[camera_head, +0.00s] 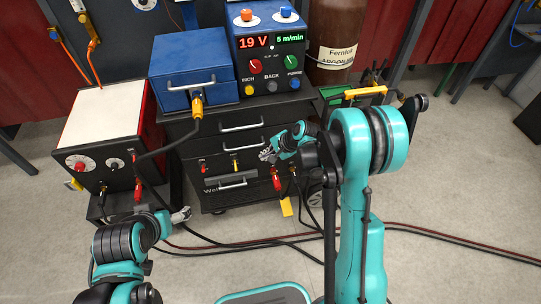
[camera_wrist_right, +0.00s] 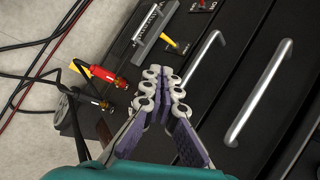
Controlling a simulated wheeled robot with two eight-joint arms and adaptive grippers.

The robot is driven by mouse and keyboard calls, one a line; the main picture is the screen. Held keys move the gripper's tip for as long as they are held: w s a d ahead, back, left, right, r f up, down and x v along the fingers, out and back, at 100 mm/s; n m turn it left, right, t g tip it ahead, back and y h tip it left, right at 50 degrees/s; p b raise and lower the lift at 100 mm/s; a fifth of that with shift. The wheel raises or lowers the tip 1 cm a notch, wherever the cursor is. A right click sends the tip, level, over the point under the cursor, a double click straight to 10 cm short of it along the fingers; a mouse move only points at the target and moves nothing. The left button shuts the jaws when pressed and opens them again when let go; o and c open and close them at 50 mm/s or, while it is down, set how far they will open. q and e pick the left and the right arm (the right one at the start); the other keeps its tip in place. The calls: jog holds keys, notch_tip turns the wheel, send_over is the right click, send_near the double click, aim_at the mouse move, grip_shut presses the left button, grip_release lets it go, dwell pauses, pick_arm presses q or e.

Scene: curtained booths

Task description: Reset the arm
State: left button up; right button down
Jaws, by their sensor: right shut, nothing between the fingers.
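My right gripper (camera_head: 268,154) is in front of the black welding machine (camera_head: 212,142), near its handles. In the right wrist view the fingertips of my right gripper (camera_wrist_right: 163,80) are together, with nothing between them. My left gripper (camera_head: 181,216) hangs low at the left, in front of the machine and above the floor. It is too small in the picture to tell whether its fingers are apart.
A blue wire feeder (camera_head: 268,50) and blue box (camera_head: 190,65) stand on top. A red-sided unit (camera_head: 105,105) stands left. Cables cross the floor.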

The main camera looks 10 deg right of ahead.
jog(key=s+d+r+n+h, duration=0.25)
jog(key=s+r+n, duration=0.35)
jog(key=s+r, duration=0.7)
jog(key=s+d+r+n+t+h, duration=0.1)
jog(key=s+r+n, duration=0.1)
jog(key=s, duration=0.4)
jog(key=s+d+r+n+t+h, duration=0.1)
jog(key=s+r+n+h, duration=0.1)
jog(key=s+n, duration=0.2)
jog(key=s, duration=0.3)
jog(key=shift+s+d+r, duration=0.15)
jog(key=shift+d, duration=0.25)
